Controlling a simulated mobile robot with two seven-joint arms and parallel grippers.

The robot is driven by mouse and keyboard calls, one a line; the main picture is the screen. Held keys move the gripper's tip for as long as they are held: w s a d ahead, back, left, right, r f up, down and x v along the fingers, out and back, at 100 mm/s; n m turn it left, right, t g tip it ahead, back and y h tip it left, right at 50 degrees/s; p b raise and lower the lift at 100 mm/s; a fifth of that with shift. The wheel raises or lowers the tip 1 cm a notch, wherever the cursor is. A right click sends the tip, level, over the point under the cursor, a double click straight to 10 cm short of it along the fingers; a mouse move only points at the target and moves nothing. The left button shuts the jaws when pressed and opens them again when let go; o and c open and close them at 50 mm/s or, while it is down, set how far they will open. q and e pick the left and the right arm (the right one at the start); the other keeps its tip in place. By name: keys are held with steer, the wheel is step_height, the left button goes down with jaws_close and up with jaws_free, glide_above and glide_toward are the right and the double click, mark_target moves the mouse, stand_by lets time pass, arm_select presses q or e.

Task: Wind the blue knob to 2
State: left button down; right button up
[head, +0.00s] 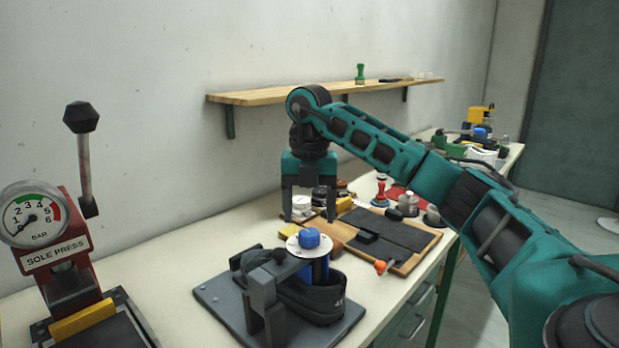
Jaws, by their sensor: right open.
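The blue knob (309,238) sits on a pale round dial on top of a dark grey clamp device (265,300) on the workbench. The dial's marks are too small to read, so I cannot tell the knob's setting. My right gripper (309,208) points down behind and above the knob, apart from it. Its two dark fingers are spread, with nothing held between them; a whitish item shows behind them on the bench. My left gripper is not in view.
A red sole press (60,255) with a gauge and lever stands at the left. A wooden tray with dark mats (400,232) and small tools lies right of the device. A wall shelf (300,93) runs behind my arm. Bare bench (150,262) lies between press and device.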

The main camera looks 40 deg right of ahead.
mark_target(310, 232)
step_height(310, 232, up, 8)
steer(key=shift+r, duration=0.25)
stand_by(0.9)
